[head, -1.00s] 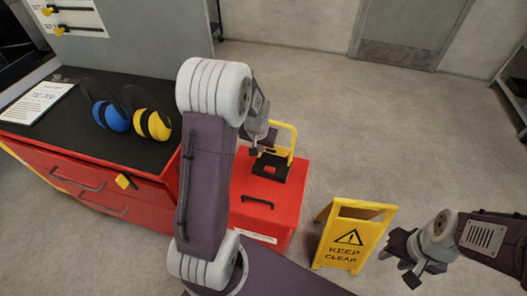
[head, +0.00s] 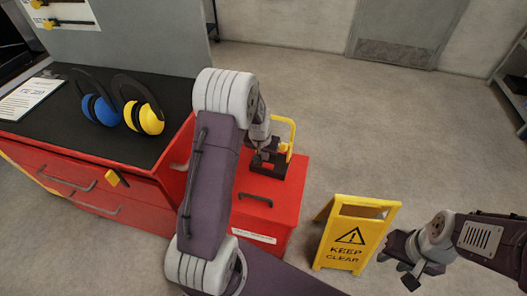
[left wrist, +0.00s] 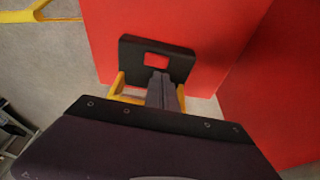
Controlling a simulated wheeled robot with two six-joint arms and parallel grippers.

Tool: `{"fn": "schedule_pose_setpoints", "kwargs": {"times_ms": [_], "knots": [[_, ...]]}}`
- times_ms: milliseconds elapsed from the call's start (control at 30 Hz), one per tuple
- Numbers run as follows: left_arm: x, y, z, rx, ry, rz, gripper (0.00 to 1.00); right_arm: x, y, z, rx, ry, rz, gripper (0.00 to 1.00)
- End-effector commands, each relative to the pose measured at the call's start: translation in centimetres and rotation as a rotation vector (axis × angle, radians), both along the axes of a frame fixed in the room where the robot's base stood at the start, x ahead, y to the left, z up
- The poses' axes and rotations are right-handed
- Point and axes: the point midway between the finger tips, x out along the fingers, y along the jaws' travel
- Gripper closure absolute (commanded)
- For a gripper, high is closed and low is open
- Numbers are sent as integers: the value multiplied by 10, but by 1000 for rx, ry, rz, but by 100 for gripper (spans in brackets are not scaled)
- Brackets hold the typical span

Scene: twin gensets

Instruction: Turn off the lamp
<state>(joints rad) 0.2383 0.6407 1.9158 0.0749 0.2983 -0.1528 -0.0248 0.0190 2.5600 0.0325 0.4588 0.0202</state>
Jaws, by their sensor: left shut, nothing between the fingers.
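A yellow-framed object with a black base (head: 290,168), which may be the lamp, stands on the red box; I cannot tell whether it is lit. In the left wrist view its black plate (left wrist: 185,65) has a square opening showing red, with yellow bars below it. My left gripper (head: 263,157) is shut and empty, right at this object. Its fingers (left wrist: 163,90) overlap the lower edge of the black plate in the left wrist view; I cannot tell whether they touch. My right gripper (head: 410,278) is over the floor at lower right, its jaws unclear.
The red box (head: 275,218) has a black handle on top. A red drawer cabinet (head: 85,190) with blue (head: 100,108) and yellow earmuffs (head: 148,118) on its black top is at left. A yellow "keep clear" sign (head: 352,240) stands right of the box. Floor behind is free.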

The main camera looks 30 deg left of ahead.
Motion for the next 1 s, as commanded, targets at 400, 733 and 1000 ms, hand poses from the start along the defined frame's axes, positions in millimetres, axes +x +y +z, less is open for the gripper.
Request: {"fn": "schedule_pose_setpoints", "kwargs": {"times_ms": [400,733,1000], "knots": [[-1,0,-37,0,0,0,100,0,0,-12,0,0,0,64],[-1,1,-44,0,1,0,100,0,0,-14,0,0,0,64],[-4,3,-50,-1,8,0,100,0,0,-11,0,0,0,64]]}}
